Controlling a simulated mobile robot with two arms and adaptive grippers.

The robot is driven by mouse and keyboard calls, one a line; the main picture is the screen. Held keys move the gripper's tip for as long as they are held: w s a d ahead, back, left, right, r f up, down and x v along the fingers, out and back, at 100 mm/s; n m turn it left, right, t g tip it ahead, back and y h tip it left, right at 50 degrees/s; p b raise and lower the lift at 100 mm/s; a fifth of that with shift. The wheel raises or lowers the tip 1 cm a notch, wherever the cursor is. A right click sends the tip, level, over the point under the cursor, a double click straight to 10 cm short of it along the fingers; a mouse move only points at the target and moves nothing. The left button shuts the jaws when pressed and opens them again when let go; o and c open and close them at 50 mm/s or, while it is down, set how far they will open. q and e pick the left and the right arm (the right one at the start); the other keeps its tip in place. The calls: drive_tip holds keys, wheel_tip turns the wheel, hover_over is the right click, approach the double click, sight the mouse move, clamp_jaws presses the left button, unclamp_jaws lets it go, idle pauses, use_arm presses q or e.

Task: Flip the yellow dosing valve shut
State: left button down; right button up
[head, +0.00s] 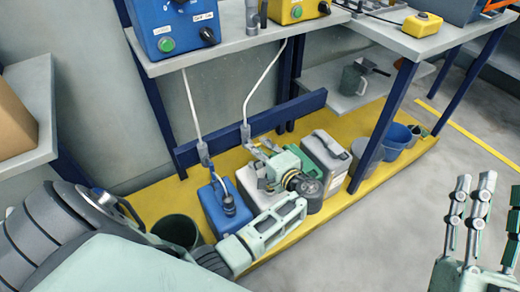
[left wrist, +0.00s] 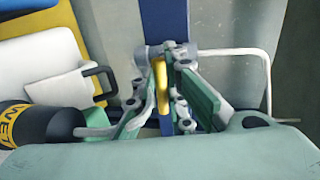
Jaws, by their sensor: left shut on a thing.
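The yellow dosing valve's lever (left wrist: 164,118) shows in the left wrist view, in front of a dark blue beam. It sits at a grey fitting on a grey line (left wrist: 225,52). My left gripper (left wrist: 165,95) has its fingers on both sides of the lever and is shut on it. In the head view my left gripper (head: 262,150) is beside the lower grey fitting (head: 246,133) of the right-hand hose, and the lever is hidden there. My right gripper (head: 482,210) is at the right edge, open and empty, partly cut off.
A blue canister (head: 212,208), pale and grey canisters and buckets stand on the yellow platform (head: 285,240) below my left arm. Blue and yellow control boxes sit on the shelf above. A dark blue rail (head: 205,150) runs behind. The floor at right is clear.

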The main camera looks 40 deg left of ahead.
use_arm(q)
drive_tip(key=shift+s+f, duration=0.1)
drive_tip(key=shift+f, duration=0.05)
idle(0.3)
drive_tip(key=c, duration=1.8)
unclamp_jaws()
drive_tip(key=v, duration=0.7)
drive_tip(key=shift+s+d, duration=0.1)
drive_tip(key=shift+d, duration=0.15)
